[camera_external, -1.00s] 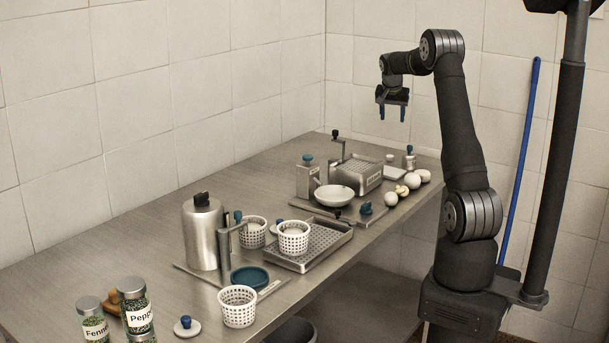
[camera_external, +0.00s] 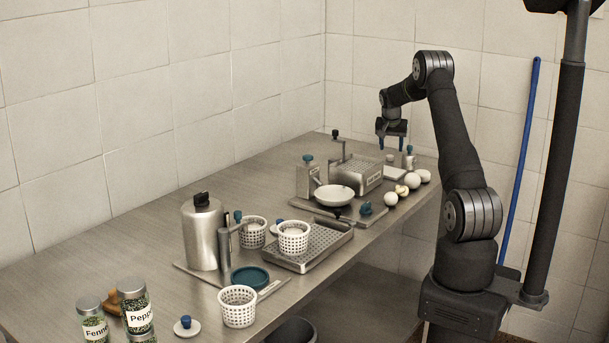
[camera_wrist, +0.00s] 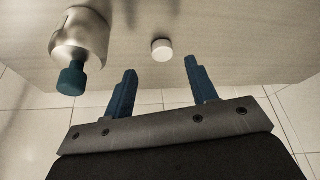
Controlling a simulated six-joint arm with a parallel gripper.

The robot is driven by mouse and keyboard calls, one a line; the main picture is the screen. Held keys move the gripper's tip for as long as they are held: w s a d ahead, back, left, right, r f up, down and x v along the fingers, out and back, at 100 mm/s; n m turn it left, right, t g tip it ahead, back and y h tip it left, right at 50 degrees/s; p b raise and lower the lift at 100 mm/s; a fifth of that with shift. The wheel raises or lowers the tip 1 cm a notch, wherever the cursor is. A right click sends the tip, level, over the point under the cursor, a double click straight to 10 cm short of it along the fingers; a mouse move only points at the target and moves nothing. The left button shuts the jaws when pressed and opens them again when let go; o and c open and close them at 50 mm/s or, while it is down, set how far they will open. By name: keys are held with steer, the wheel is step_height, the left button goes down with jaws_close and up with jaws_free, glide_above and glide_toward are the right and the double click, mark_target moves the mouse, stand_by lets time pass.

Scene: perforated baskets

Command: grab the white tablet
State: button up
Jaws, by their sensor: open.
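The white tablet (camera_wrist: 162,48) is a small white disc on the metal table, just beyond and between the fingertips in the wrist view. It also shows, very small, at the far end of the table in the external view (camera_external: 390,158). My gripper (camera_external: 392,141) is open and empty, pointing down above the tablet. In the wrist view its two blue fingers (camera_wrist: 160,68) are spread apart and do not touch the tablet.
A small metal bottle with a blue cap (camera_wrist: 80,40) stands close to the left finger in the wrist view. The table edge is close.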

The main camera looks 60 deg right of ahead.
mark_target(402, 154)
steer(key=x, duration=0.4)
steer(key=shift+w+a, duration=0.1)
steer(key=shift+w, duration=0.1)
steer(key=c, duration=1)
